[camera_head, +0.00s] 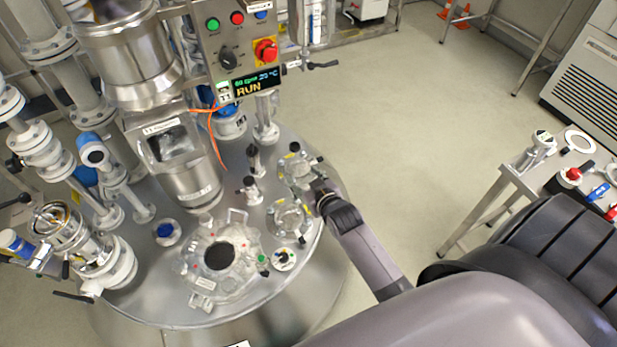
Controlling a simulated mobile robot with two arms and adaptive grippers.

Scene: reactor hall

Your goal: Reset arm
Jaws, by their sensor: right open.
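My right arm comes in from the lower right and reaches over the lid of the round steel reactor vessel (150,285). My right gripper (322,192) is small and dark in the picture, at the right edge of the lid. It is open, right beside a clamped port fitting (297,170). I cannot tell whether it touches the fitting. A second clamped fitting (290,217) sits just to its left and nearer. My left gripper is not in view.
A control panel (238,45) with a RUN display and red stop button stands above the lid. A manway with a dark window (219,256) sits on the lid. A bench (525,185) with parts is at right. Open floor (420,110) lies between.

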